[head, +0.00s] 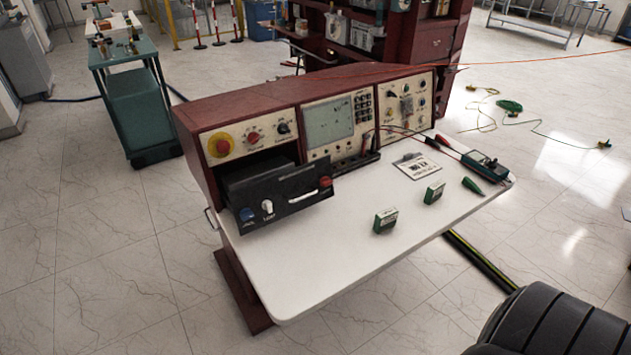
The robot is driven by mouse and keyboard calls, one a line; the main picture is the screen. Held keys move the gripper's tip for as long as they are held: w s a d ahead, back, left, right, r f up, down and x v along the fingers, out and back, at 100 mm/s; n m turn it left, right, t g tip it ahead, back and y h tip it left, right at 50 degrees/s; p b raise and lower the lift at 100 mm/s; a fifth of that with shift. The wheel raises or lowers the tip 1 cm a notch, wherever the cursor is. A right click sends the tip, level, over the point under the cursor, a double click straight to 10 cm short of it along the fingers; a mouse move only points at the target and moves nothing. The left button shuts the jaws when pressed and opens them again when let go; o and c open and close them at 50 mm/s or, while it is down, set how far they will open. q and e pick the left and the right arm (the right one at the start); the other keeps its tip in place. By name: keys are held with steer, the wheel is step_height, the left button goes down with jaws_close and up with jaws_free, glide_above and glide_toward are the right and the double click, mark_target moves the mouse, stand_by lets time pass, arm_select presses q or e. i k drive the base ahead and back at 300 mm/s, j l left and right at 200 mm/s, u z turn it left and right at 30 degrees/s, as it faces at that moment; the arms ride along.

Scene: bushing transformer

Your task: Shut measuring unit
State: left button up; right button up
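The measuring unit (279,195) is a black drawer-like box in the left bay of the dark red console (262,92). It stands pulled out toward the front, over the white table top. Its front panel has a metal handle, a blue knob and a white knob at the left, and a red knob at the right. The dark inside of the bay shows above and behind it. Neither of my grippers is in view.
On the white table top (330,270) lie green blocks (385,220), a label plate (418,167) and a handheld meter (485,166) with leads. A dark ribbed body (560,325) fills the lower right corner. The floor at left is clear; a green cart (138,105) stands behind.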

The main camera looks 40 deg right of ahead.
mark_target(291, 187)
steer(key=z, duration=0.95)
